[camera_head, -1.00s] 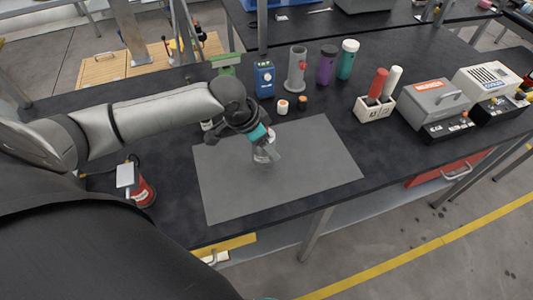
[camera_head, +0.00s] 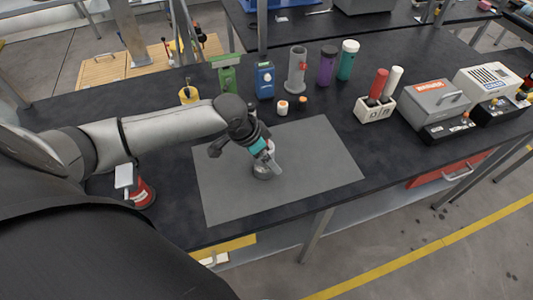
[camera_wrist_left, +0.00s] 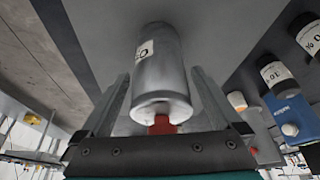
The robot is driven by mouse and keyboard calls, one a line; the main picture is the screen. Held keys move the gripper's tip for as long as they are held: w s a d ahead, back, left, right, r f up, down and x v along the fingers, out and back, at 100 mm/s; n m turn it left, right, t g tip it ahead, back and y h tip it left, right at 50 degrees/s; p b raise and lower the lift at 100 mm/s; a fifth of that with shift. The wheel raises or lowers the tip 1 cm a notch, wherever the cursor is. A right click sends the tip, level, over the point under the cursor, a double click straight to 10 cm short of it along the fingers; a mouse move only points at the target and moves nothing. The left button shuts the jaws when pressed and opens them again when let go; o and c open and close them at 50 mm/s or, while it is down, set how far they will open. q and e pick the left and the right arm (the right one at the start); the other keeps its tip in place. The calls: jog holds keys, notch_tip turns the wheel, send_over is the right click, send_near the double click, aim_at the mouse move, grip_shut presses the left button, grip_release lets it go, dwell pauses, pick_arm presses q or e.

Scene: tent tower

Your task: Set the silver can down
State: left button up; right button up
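The silver can (camera_head: 262,168) is at the middle of the grey mat (camera_head: 325,165), partly hidden by my left gripper (camera_head: 269,161). In the left wrist view the silver can (camera_wrist_left: 160,70) is a plain metal cylinder with a white label, and a red part shows at its near end. My left gripper (camera_wrist_left: 160,75) has one finger on each side of the can, with narrow gaps visible between fingers and can. It looks open around the can. The can appears to stand on the mat, though its base contact is partly hidden. My right gripper is not in view.
A white holder (camera_head: 374,110) is to the right. The mat's right part is clear.

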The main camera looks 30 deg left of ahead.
pick_arm(q)
jog(key=p+v, duration=0.2)
jog(key=v, duration=1)
jog(key=shift+r, duration=0.15)
